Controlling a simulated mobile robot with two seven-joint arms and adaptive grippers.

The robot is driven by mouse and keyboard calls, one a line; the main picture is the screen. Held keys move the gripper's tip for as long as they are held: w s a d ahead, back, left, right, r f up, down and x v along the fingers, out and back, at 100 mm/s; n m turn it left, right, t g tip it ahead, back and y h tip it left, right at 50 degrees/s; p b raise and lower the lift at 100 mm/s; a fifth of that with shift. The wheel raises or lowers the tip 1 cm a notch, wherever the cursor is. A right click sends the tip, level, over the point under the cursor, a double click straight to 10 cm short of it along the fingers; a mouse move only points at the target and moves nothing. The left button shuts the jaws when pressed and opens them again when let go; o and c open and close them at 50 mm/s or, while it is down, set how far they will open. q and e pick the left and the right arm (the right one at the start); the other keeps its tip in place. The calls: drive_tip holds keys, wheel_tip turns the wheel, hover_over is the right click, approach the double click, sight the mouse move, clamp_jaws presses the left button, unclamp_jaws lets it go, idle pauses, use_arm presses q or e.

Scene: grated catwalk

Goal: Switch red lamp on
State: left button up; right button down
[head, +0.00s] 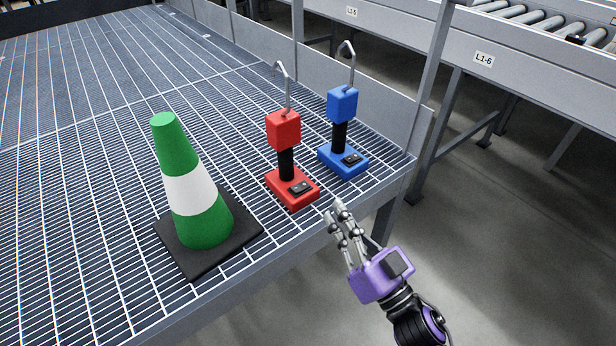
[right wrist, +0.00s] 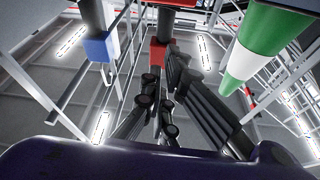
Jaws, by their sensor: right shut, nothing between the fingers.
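The red lamp (head: 284,130) stands upright on the grated surface near its front edge. It has a red base, a black stem, a red box-shaped head and a hook on top. A black rocker switch (head: 300,187) sits on its base. My right gripper (head: 335,210) is shut and empty, just in front of and to the right of the red base, apart from it in the head view. In the right wrist view the red lamp (right wrist: 158,54) shows beyond the fingers, partly hidden by them. My left gripper is not in view.
A blue lamp (head: 342,105) of the same shape stands behind and right of the red one. A green and white cone (head: 190,195) on a black base stands to the left. Upright posts and a low rail edge the grating; a roller conveyor (head: 530,45) is beyond.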

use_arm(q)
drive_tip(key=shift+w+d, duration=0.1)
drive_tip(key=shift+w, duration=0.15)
use_arm(e)
drive_tip(key=shift+w+a+r, duration=0.15)
drive_tip(key=shift+w+r, duration=0.05)
drive_tip(key=shift+r, duration=0.2)
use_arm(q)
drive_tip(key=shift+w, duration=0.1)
